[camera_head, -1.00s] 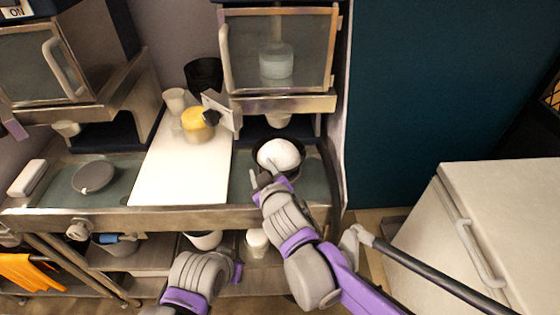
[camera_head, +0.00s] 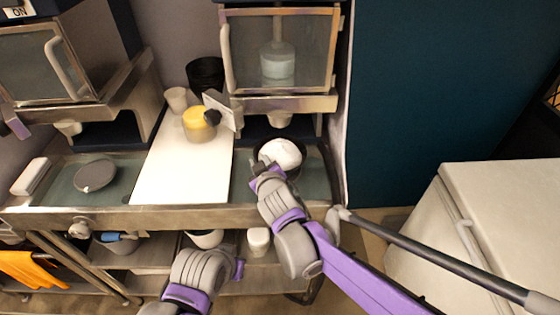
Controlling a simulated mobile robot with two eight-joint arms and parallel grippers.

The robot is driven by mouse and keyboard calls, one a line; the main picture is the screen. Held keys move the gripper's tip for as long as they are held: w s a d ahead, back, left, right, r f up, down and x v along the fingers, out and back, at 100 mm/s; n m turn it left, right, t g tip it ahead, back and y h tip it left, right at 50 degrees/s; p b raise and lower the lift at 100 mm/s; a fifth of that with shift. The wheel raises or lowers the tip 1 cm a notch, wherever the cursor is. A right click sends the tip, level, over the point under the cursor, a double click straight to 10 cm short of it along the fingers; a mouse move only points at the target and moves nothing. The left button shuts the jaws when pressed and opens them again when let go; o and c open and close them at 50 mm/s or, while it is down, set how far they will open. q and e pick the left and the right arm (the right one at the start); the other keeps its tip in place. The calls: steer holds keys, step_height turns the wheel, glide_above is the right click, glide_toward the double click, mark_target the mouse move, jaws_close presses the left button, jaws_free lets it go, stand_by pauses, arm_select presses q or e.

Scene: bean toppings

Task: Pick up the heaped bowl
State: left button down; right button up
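The heaped bowl (camera_head: 283,152) is a dark bowl with a rounded white heap in it. It stands on the right part of the counter, under the right-hand machine. My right gripper (camera_head: 261,163) is at the bowl's near left rim, and its fingers overlap the rim in the picture. I cannot tell whether the fingers are closed on the rim. My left arm comes in at the lower middle, in front of the counter, with its gripper (camera_head: 238,268) low and only partly seen, away from the bowl.
A white board (camera_head: 185,170) lies left of the bowl, with a yellow-topped container (camera_head: 200,127), a beige cup (camera_head: 177,99) and black stacked bowls (camera_head: 205,74) at its back. A dark round lid (camera_head: 95,175) lies at left. The machine (camera_head: 280,103) overhangs the bowl.

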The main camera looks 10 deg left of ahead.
jaws_close()
stand_by(1.1)
